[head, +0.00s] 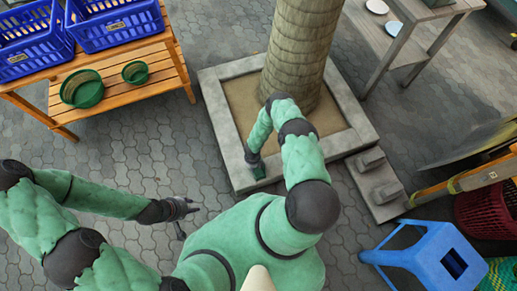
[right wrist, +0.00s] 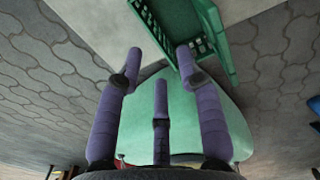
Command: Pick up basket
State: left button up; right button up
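A green basket with a slotted side (right wrist: 192,30) shows at the top of the right wrist view, partly cut off. A small green piece of it (head: 259,171) shows in the head view by the planter's kerb, mostly hidden by my right arm. My right gripper (right wrist: 155,68) has its purple fingers spread apart. One fingertip overlaps the basket's edge in the picture; contact cannot be told. In the head view the right gripper is hidden behind its arm. My left gripper (head: 188,218) hangs over the paving, its dark fingers apart and empty.
A wooden table at upper left (head: 109,80) holds blue baskets (head: 118,30) and green bowls or baskets (head: 82,94). A square stone planter (head: 218,118) surrounds a trunk (head: 300,50). A blue stool (head: 425,253) and red basket (head: 484,212) stand at lower right. Paving left of the planter is clear.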

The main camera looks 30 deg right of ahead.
jog(key=f+b, duration=0.1)
jog(key=f, duration=0.1)
jog(key=f+b, duration=0.1)
jog(key=f, duration=0.1)
jog(key=f+b, duration=0.1)
jog(key=f, duration=0.1)
jog(key=shift+w+a+f, duration=0.1)
jog(key=shift+w+a, duration=0.05)
jog(key=shift+a, duration=0.2)
jog(key=shift+f+b, duration=0.55)
jog(key=shift+f, duration=0.05)
grip_shut()
